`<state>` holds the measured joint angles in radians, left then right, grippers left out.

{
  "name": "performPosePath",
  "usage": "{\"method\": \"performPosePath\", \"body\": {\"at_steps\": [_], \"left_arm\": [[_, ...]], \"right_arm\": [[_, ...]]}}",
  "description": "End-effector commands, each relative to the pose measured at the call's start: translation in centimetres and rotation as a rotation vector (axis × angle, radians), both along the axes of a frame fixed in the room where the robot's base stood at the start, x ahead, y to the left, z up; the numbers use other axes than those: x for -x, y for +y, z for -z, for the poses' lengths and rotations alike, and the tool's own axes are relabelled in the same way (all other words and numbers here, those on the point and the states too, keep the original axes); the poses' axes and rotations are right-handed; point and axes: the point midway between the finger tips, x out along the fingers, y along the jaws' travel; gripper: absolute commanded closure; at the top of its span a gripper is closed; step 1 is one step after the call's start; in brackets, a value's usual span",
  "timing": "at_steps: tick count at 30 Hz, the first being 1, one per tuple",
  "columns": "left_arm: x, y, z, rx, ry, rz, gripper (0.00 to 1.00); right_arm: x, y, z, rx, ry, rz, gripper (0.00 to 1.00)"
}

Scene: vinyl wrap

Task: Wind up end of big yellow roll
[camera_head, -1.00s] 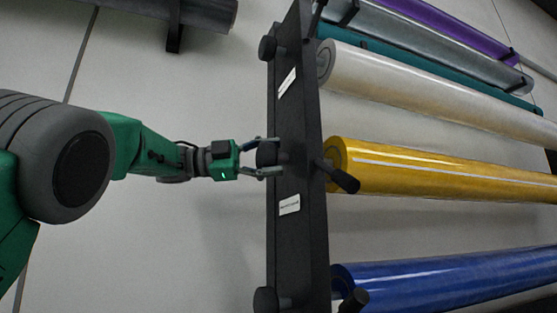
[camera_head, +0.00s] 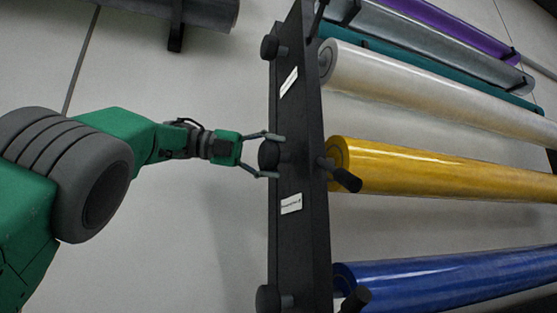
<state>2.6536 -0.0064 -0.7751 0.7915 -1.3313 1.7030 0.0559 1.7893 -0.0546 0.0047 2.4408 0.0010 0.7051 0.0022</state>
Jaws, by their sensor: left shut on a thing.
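The big yellow roll (camera_head: 440,174) lies in the rack to the right of the black upright frame (camera_head: 300,120). A black crank handle (camera_head: 341,175) sticks out at its near end. On the left side of the frame, level with the yellow roll, is a round black knob (camera_head: 268,154). My left gripper (camera_head: 267,155) reaches in from the left and is shut on this knob, with one finger above and one below. My right gripper is not in view.
A white roll (camera_head: 430,90) lies above the yellow one and a blue roll (camera_head: 450,283) below it. Other black knobs (camera_head: 269,47) sit above and below on the frame. A dark grey roll (camera_head: 210,12) hangs at the upper left.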

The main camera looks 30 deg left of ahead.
Motion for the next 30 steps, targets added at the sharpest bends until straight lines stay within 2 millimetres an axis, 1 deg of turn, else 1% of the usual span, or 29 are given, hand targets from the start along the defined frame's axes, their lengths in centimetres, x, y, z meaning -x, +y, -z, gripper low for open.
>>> {"method": "performPosePath", "body": {"at_steps": [1,14,15,17,25,28,30], "left_arm": [[0.0,0.1,0.3,-0.009,0.003,0.003,0.78],[-0.1,0.1,0.4,-0.016,-0.001,0.002,0.78],[-0.1,0.1,0.4,-0.016,0.000,0.002,0.46],[-0.1,0.0,0.4,-0.016,0.000,0.002,0.27],[-0.3,-0.1,0.3,-0.014,-0.004,0.001,0.27],[0.0,0.5,0.2,-0.013,-0.005,0.000,0.27],[0.4,1.3,-0.1,-0.013,-0.006,-0.001,0.27]], "right_arm": [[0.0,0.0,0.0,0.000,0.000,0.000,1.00],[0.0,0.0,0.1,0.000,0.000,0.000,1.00],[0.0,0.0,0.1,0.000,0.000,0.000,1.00],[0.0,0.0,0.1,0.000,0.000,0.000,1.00],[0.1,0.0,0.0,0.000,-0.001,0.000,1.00],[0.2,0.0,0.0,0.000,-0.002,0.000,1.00],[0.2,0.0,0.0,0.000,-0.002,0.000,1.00]]}}
